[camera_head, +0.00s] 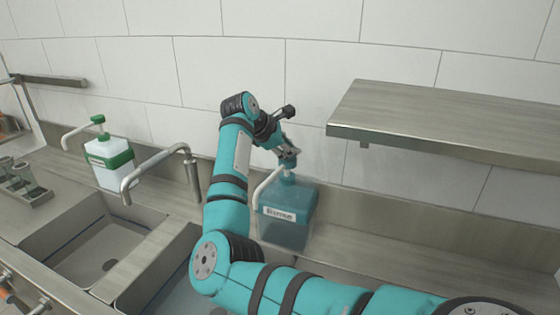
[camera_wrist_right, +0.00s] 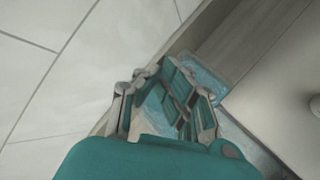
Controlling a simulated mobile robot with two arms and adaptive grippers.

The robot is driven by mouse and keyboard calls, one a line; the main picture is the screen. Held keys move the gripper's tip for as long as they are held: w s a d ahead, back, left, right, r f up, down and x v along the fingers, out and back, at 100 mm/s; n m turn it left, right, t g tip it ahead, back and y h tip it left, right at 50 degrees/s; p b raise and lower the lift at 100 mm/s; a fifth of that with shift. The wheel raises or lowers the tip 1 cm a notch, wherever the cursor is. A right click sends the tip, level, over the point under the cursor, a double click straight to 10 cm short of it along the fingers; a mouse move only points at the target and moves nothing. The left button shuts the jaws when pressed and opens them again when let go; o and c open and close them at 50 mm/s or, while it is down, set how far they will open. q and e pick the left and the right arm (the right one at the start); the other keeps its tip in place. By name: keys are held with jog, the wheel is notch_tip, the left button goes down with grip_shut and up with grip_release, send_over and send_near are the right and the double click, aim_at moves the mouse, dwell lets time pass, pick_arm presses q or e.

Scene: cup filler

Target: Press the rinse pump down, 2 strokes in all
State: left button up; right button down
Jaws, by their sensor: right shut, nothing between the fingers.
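The rinse pump bottle (camera_head: 287,228) is a translucent blue box with a white label reading "Rinse". It stands on the counter at the back wall, right of the sinks. Its pump head (camera_head: 289,172) is on top, with a white spout curving down to the left. My right gripper (camera_head: 288,154) is shut and empty, pointing down right at the pump head. Whether it touches the head I cannot tell. In the right wrist view, my right gripper (camera_wrist_right: 165,112) covers the pump head, and part of the bottle (camera_wrist_right: 205,78) shows beyond it. My left gripper is not in view.
A white and green pump bottle (camera_head: 110,163) stands at the left, behind the sinks. A metal faucet (camera_head: 160,160) rises between it and my right arm. A wall shelf (camera_head: 430,120) juts out at the right. Small cups (camera_head: 18,175) stand at the far left.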

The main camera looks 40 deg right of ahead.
jog(key=shift+a+f, duration=0.1)
jog(key=shift+f, duration=0.2)
jog(key=shift+r, duration=0.8)
notch_tip(320, 180, up, 6)
jog(key=p, duration=0.1)
jog(key=shift+p, duration=0.3)
jog(key=shift+w, duration=0.1)
dwell(0.9)
